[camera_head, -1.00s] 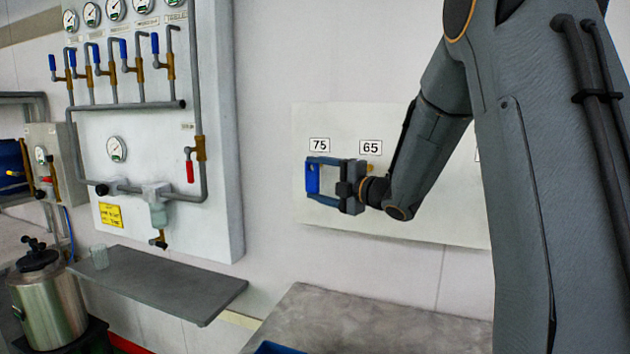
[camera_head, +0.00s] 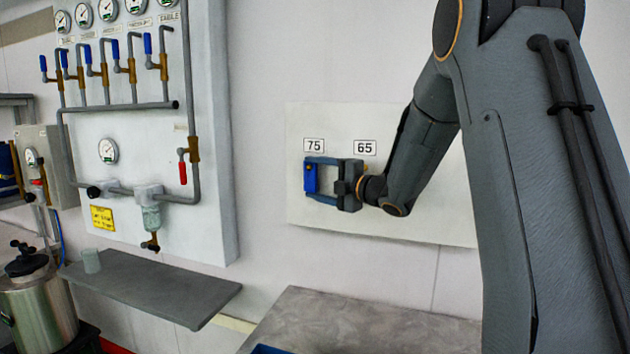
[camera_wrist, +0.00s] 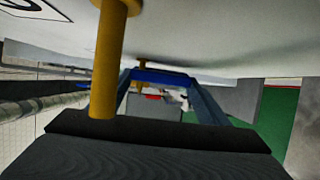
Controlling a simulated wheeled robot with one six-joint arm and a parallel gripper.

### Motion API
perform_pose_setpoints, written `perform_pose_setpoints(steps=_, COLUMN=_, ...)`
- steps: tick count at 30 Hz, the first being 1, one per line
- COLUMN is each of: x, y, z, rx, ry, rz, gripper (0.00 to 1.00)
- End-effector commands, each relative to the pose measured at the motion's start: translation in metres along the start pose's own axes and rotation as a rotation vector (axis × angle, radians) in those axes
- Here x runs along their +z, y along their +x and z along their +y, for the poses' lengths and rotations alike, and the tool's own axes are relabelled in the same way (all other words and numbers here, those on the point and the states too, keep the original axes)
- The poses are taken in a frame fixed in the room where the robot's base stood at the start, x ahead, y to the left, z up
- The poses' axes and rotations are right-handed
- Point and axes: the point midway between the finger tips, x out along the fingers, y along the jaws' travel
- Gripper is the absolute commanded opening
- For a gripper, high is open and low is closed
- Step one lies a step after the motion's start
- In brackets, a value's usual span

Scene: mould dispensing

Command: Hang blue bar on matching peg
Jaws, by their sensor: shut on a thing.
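The blue bar (camera_head: 310,179) stands roughly upright below the 75 label, in front of the white board (camera_head: 430,215). My gripper (camera_head: 313,178) reaches in from the right and is shut on it; the two fingers hold its ends. In the wrist view the bar (camera_wrist: 160,77) spans my fingertips (camera_wrist: 161,82). A brass peg (camera_wrist: 142,64) shows at the bar, on both sides of it. I cannot tell whether it passes through the bar or behind it. A nearer brass peg (camera_wrist: 108,60) stands close beside my gripper body; it shows by the 65 label (camera_head: 365,148) in the head view.
A pipe panel (camera_head: 150,100) with gauges and valves stands on the left. A grey tabletop (camera_head: 360,325) lies below the board. My arm hides the board's right side.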

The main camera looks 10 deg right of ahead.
Motion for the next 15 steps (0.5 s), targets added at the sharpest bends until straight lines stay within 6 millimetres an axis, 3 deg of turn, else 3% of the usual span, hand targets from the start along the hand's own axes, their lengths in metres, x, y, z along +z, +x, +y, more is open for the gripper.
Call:
perform_pose_setpoints(steps=13, x=-0.0001, y=0.0000, z=0.0003, rx=0.000, ry=0.000, rz=0.000, gripper=0.47)
perform_pose_setpoints(steps=14, x=-0.0001, y=0.0000, z=0.0003, rx=0.000, ry=0.000, rz=0.000, gripper=0.75)
perform_pose_setpoints(steps=15, x=-0.0001, y=0.0000, z=0.0003, rx=0.000, ry=0.000, rz=0.000, gripper=0.82)
